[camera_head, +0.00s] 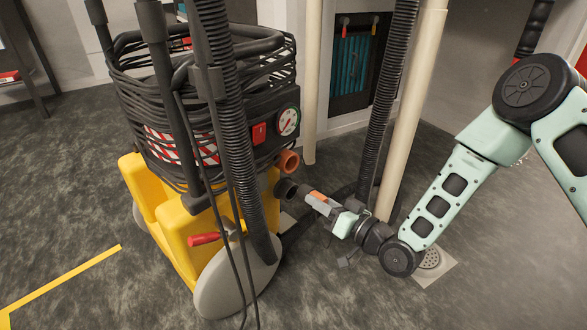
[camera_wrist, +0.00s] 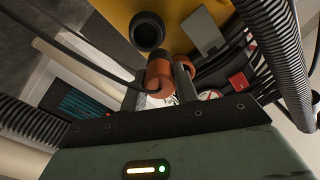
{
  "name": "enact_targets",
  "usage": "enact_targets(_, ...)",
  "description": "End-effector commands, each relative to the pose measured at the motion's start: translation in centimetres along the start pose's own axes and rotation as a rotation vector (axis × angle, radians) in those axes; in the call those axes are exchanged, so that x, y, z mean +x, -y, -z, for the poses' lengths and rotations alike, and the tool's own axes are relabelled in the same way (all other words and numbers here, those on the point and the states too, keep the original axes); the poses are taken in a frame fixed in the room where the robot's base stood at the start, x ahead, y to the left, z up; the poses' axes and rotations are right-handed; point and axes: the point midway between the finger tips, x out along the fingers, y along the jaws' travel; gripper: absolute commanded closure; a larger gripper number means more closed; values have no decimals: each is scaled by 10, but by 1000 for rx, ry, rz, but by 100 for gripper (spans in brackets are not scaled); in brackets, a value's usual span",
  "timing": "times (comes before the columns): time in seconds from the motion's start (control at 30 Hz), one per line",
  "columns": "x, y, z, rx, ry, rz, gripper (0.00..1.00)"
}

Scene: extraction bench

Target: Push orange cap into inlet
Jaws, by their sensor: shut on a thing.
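My gripper (camera_head: 312,196) points left at the side of the yellow and black extraction machine (camera_head: 166,206). It is shut on an orange cap (camera_wrist: 159,78), which sits between the two fingers in the wrist view. The cap shows as a small orange patch (camera_head: 318,196) in the head view. A black round port (camera_head: 287,189) lies just left of the fingertips, and it also shows above the cap in the wrist view (camera_wrist: 147,31). The cap looks apart from this port. An orange round fitting (camera_head: 289,161) sits above the black port. I cannot tell for certain which opening is the inlet.
A black ribbed hose (camera_head: 236,130) runs down the machine's front. Another ribbed hose (camera_head: 381,100) and a pale pipe (camera_head: 411,105) stand behind my gripper. A gauge (camera_head: 288,122) and a red switch (camera_head: 259,133) are above the ports. Floor at the lower right is mostly clear.

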Motion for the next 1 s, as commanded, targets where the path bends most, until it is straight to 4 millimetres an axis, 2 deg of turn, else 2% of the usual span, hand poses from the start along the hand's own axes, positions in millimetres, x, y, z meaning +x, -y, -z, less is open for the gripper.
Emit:
enact_targets(0.53, 2, -16, -29, 0, 0, 1, 100)
enact_targets(1.0, 2, -17, -29, 0, 0, 0, 100)
